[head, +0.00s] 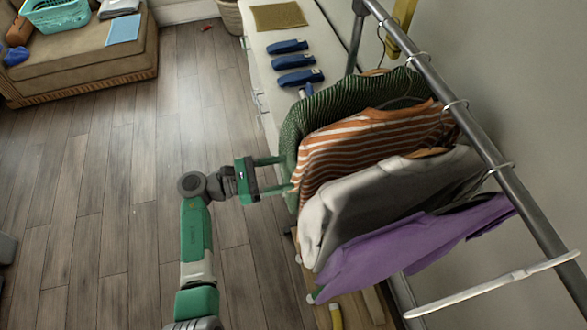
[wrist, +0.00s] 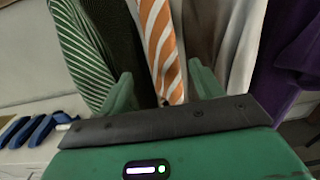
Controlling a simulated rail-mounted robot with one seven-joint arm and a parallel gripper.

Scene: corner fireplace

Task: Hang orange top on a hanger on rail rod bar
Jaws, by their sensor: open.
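The orange and white striped top (head: 365,145) hangs from the metal rail rod (head: 480,148), between a green striped top (head: 335,108) and a grey-white top (head: 390,195). A hanger hook (head: 455,104) shows on the rod above the orange top. My gripper (head: 288,174) is at the left edge of the orange top. In the wrist view its two fingers (wrist: 162,85) are apart, with the orange top (wrist: 160,45) between and beyond them. The gripper is open and does not hold the top. Whether the fingers touch any cloth is unclear.
A purple top (head: 410,245) hangs nearest the front, and an empty white hanger (head: 490,285) hangs near the rod's right end. Blue-handled tools (head: 295,62) lie on the white cabinet (head: 262,40) behind. The wooden floor (head: 110,170) at left is clear.

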